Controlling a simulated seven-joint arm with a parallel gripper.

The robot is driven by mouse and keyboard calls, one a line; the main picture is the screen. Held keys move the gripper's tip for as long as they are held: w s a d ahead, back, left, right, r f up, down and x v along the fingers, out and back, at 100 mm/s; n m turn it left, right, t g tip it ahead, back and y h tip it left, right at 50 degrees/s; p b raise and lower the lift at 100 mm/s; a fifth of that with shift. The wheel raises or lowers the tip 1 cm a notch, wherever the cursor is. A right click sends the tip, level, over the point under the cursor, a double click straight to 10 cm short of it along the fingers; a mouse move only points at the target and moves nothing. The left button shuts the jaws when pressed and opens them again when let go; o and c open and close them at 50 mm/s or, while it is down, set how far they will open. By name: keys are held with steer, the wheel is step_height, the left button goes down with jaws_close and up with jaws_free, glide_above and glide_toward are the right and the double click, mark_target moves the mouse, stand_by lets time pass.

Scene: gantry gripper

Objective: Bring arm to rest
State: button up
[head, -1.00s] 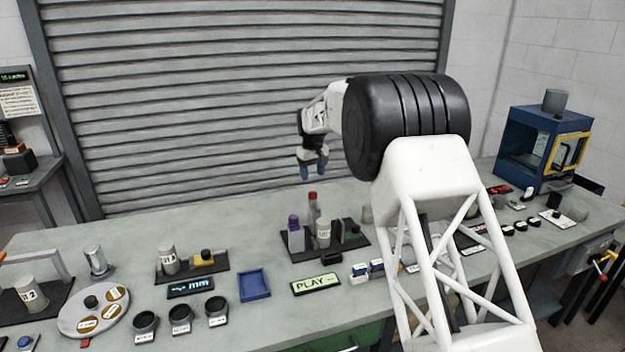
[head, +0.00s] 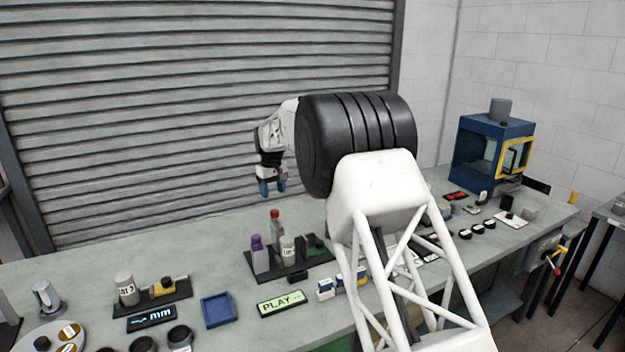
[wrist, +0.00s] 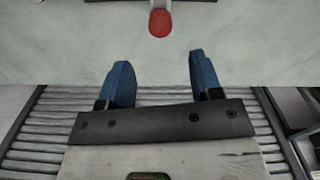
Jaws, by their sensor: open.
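My gripper (head: 272,188) hangs above the back part of the grey workbench (head: 190,245), pointing down, in the head view. Its two blue fingers are apart and nothing is between them. In the wrist view my gripper (wrist: 155,80) shows its blue fingertips spread over bare bench top. A red-topped bottle (head: 275,226) stands on a dark rack below and a little in front of it. Its red cap (wrist: 160,22) shows beyond the fingertips in the wrist view, not touched. My white lattice arm hides part of the bench's middle.
A purple-capped bottle (head: 257,254) and a white labelled jar (head: 288,250) stand beside the red-topped one. A blue tray (head: 219,310) and a PLAY sign (head: 281,303) lie in front. A blue cabinet (head: 490,152) stands at the far right. The bench's back left is clear.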

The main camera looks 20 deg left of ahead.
steer(key=shift+d+r, duration=0.1)
steer(key=s+d+r+m, duration=0.1)
steer(key=s+d+r, duration=0.1)
steer(key=d+r, duration=0.6)
steer(key=s+d+r+m, duration=0.2)
steer(key=s+d+r, duration=0.15)
steer(key=d, duration=0.95)
steer(key=s+d+r+m+t, duration=0.1)
steer(key=s+d+r, duration=0.2)
steer(key=s+d, duration=0.5)
steer(key=s+d+r+m, duration=0.1)
steer(key=s+d+r, duration=0.35)
steer(key=d, duration=0.75)
steer(key=s+d+f+m+t, duration=0.1)
steer(key=s+d+f+m, duration=0.15)
steer(key=s+d, duration=1.45)
steer(key=s+d+f+m, duration=0.1)
steer(key=s+d+f, duration=0.1)
steer(key=s, duration=0.5)
steer(key=s+d+f+m, duration=0.1)
steer(key=s+d+f, duration=0.1)
steer(key=s, duration=0.5)
steer(key=s+d+f+m, duration=0.2)
steer(key=s+f, duration=0.1)
steer(key=s, duration=0.5)
steer(key=shift+d+f+t, duration=0.2)
steer(key=shift+d+t, duration=0.1)
